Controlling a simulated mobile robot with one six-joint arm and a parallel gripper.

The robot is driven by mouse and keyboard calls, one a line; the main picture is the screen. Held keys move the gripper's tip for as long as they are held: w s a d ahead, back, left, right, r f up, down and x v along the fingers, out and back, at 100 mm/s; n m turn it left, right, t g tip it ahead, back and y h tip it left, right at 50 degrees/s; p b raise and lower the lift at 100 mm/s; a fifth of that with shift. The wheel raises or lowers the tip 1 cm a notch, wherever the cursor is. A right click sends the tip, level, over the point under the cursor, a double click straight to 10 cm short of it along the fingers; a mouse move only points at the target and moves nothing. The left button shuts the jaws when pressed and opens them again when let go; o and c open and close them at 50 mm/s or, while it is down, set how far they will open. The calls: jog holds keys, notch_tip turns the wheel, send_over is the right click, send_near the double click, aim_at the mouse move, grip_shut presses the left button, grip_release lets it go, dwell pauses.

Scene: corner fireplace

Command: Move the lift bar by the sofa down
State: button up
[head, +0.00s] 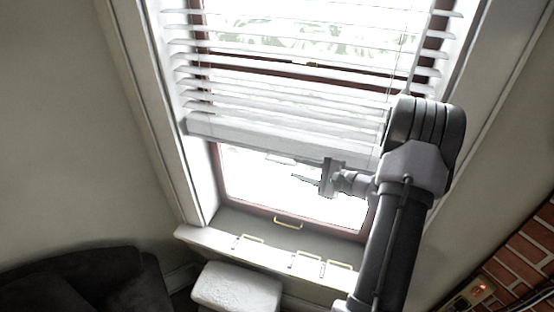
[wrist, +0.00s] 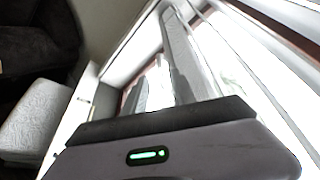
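The lift bar (head: 270,139) is the white bottom rail of the window blind. It hangs partway down the window in the head view, slightly tilted in the picture, with glass showing below it. My gripper (head: 299,170) is just below the right half of the rail in the head view, fingers pointing left and apart, with nothing seen between them. In the wrist view my gripper (wrist: 165,85) reaches toward a long pale bar (wrist: 177,35), which looks like the rail. Whether a finger touches the rail cannot be told.
White slats (head: 300,75) hang above the rail. A pale stool (head: 237,288) and a dark sofa (head: 85,285) stand at the lower left. A brick wall (head: 520,262) is at the lower right.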

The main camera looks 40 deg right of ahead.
aim_at(278, 162)
jog(key=p+x, duration=0.1)
jog(key=x, duration=0.8)
grip_shut()
dwell(1.1)
